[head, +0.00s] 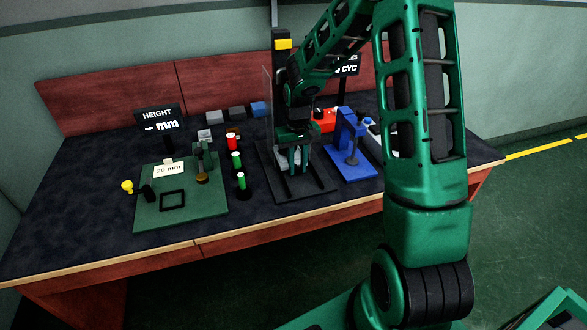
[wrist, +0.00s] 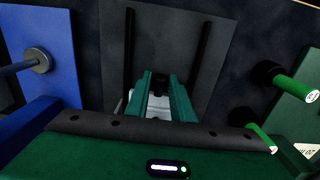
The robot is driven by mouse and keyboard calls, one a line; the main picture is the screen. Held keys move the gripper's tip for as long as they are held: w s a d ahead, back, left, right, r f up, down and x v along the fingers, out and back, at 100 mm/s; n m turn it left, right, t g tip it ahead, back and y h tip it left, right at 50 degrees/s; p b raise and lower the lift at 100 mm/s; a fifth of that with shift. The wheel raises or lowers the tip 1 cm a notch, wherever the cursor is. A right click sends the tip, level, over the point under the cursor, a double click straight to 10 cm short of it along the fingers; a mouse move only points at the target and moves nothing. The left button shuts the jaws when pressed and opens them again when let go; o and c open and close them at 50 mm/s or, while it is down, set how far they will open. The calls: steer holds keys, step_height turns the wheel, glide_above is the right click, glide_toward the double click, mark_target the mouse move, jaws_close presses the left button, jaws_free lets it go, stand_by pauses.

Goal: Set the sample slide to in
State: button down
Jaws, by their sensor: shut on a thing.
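A dark base plate (head: 312,190) with two black rails stands near the middle of the bench, under a tall dark column. My gripper (head: 291,163) points down over this plate, between the rails. A pale grey piece, apparently the sample slide, shows at the fingers in the wrist view (wrist: 128,104). My gripper (wrist: 157,84) is shut on it there. The fingers hide most of the piece, so its full shape and exact position along the rails cannot be told.
A blue fixture (head: 350,145) stands close to the right of the plate. Green and red capped cylinders (head: 240,181) stand close to the left. Further left is a green board (head: 180,215) with a "20 mm" card. The front bench strip is clear.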

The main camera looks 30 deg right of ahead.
steer(key=shift+w, duration=0.25)
steer(key=c, duration=1.6)
jaws_free()
steer(key=shift+o, duration=0.2)
steer(key=shift+s, duration=0.1)
step_height(320, 180, up, 11)
steer(key=shift+f, duration=0.15)
steer(key=s+d+r+m+h, duration=0.1)
steer(key=s+d+r, duration=0.25)
steer(key=s, duration=0.55)
steer(key=s+d+r+m, duration=0.1)
steer(key=s+d+r, duration=0.3)
steer(key=s, duration=0.5)
steer(key=s+a+m+y, duration=0.1)
steer(key=s+a+m, duration=0.1)
steer(key=s, duration=1.4)
steer(key=shift+s+r+m, duration=0.2)
steer(key=shift+s+m, duration=0.1)
steer(key=shift+s, duration=0.05)
